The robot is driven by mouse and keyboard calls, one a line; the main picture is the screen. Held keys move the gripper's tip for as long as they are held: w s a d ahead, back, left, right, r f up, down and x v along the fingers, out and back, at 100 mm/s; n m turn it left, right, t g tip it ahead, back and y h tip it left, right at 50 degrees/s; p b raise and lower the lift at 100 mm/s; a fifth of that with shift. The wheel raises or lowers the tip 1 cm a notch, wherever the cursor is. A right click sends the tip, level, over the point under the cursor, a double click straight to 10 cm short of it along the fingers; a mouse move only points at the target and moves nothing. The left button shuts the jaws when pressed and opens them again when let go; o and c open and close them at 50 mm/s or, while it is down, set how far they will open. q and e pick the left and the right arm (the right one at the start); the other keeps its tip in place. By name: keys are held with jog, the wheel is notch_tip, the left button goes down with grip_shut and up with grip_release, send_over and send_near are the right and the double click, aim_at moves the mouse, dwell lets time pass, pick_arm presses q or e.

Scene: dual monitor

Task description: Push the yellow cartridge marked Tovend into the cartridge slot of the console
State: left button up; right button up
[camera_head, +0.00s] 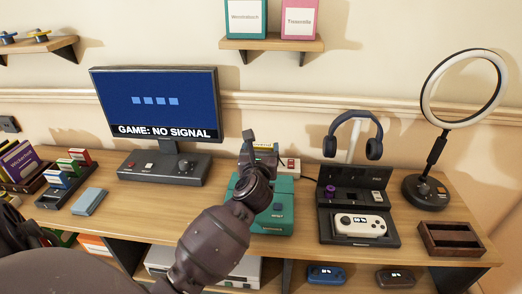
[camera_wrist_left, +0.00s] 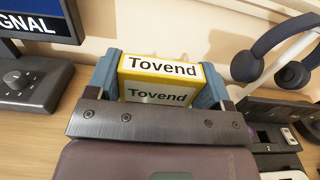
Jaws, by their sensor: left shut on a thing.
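My left gripper (camera_head: 260,150) is over the back part of the teal console (camera_head: 271,222), which stands on the desk. The gripper is shut on the yellow cartridge (camera_wrist_left: 160,72), whose white label reads "Tovend" in the left wrist view. The blue-grey fingers of the gripper (camera_wrist_left: 160,80) stand on either side of the cartridge. In the head view my wrist and the fingers hide most of the cartridge and part of the console. The cartridge slot is hidden, so I cannot tell whether the cartridge touches it. My right gripper is not in view.
A monitor (camera_head: 155,97) reading "GAME: NO SIGNAL" stands to the left. A black case with a white handheld (camera_head: 360,224), headphones (camera_head: 352,135) on a stand, a ring light (camera_head: 428,185) and a wooden tray (camera_head: 450,238) are on the right. Cartridge racks (camera_head: 66,180) are on the left.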

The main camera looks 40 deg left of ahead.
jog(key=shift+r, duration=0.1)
pick_arm(q)
jog(key=shift+r, duration=0.1)
jog(key=shift+f, duration=0.8)
jog(key=shift+f+b, duration=0.45)
jog(key=shift+f, duration=0.3)
notch_tip(320, 180, down, 2)
jog(key=shift+b, duration=0.5)
jog(key=shift+f+b, duration=0.3)
jog(key=shift+f, duration=0.2)
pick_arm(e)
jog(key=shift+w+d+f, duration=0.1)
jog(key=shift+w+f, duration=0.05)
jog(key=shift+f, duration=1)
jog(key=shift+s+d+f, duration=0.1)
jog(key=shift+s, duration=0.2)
pick_arm(q)
jog(key=shift+p, duration=0.7)
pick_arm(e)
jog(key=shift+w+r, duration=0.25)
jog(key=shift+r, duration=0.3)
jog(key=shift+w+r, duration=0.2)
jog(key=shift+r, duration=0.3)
